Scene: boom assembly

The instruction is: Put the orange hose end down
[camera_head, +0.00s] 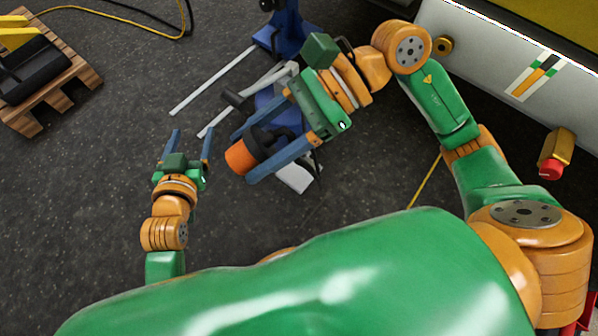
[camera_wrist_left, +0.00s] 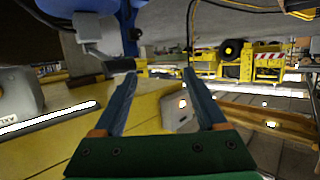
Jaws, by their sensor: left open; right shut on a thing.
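The orange hose end (camera_head: 241,158) is an orange cap on a dark cylindrical fitting. My right gripper (camera_head: 246,158) is shut on it, with its blue fingers on either side, above the dark floor near the middle of the head view. My left gripper (camera_head: 191,136) is open and empty, to the left of the hose end and apart from it. The left gripper's blue fingers (camera_wrist_left: 160,80) also show spread with nothing between them in the left wrist view. What lies directly under the hose end is partly hidden by the right gripper.
A blue stand (camera_head: 288,30) with grey metal legs (camera_head: 212,80) is behind the right gripper. A wooden pallet (camera_head: 55,92) carries dark and yellow parts at upper left. A yellow hose (camera_head: 120,12) lies at the back. A pale machine side (camera_head: 480,45) is at upper right.

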